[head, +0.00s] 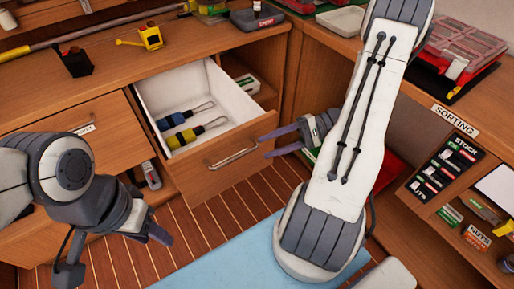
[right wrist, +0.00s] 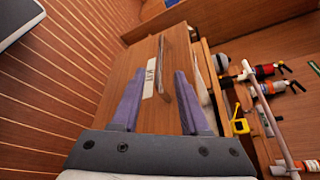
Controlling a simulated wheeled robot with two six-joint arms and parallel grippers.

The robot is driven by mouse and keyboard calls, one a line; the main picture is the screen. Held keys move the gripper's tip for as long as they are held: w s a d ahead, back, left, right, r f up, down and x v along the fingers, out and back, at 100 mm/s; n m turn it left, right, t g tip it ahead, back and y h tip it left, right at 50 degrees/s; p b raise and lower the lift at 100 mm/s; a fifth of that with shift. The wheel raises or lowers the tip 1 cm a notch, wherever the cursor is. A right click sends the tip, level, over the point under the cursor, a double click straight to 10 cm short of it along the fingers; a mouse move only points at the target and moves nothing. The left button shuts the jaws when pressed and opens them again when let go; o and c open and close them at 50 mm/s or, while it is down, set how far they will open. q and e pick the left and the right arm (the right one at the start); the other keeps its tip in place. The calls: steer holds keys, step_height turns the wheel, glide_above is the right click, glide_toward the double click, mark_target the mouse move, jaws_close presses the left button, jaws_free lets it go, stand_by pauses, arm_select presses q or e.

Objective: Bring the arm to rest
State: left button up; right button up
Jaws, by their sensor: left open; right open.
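My right gripper (head: 266,146) is open and empty, in front of the open drawer (head: 236,156) and just right of its metal handle (head: 232,157). In the right wrist view its two purple fingers (right wrist: 159,73) are spread, with the drawer front and handle (right wrist: 163,55) showing beyond and between them. I cannot tell the exact gap to the handle. My left gripper (head: 160,235) is open, low at the left in front of the cabinet, over the wooden floor. Nothing shows in it.
The drawer sticks out and holds a blue-handled tool (head: 175,119) and a yellow-handled tool (head: 186,136) with wire loops. A second drawer (head: 85,135) is left of it. The worktop bears a yellow item (head: 150,38). A blue mat (head: 225,262) lies on the floor; shelves (head: 430,225) stand right.

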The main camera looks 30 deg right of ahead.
steer(key=shift+s+d+r, duration=0.1)
steer(key=shift+d, duration=0.2)
steer(key=s+a+r+n+g+h, duration=0.1)
steer(key=s+a+r+n+h, duration=0.25)
steer(key=a+n+h, duration=0.35)
steer(key=s+a+r+n+g+h, duration=0.2)
steer(key=s+a+n, duration=0.2)
steer(key=a, duration=0.5)
steer(key=s+a+r+n+g+h, duration=0.1)
steer(key=s+a+r+n+h, duration=0.15)
steer(key=a+n+h, duration=0.35)
step_height(320, 180, up, 14)
steer(key=a+y+p, duration=0.1)
steer(key=p, duration=1.3)
steer(key=shift+s+a+r+p, duration=0.15)
steer(key=shift+s+p, duration=0.15)
steer(key=shift+p, duration=0.05)
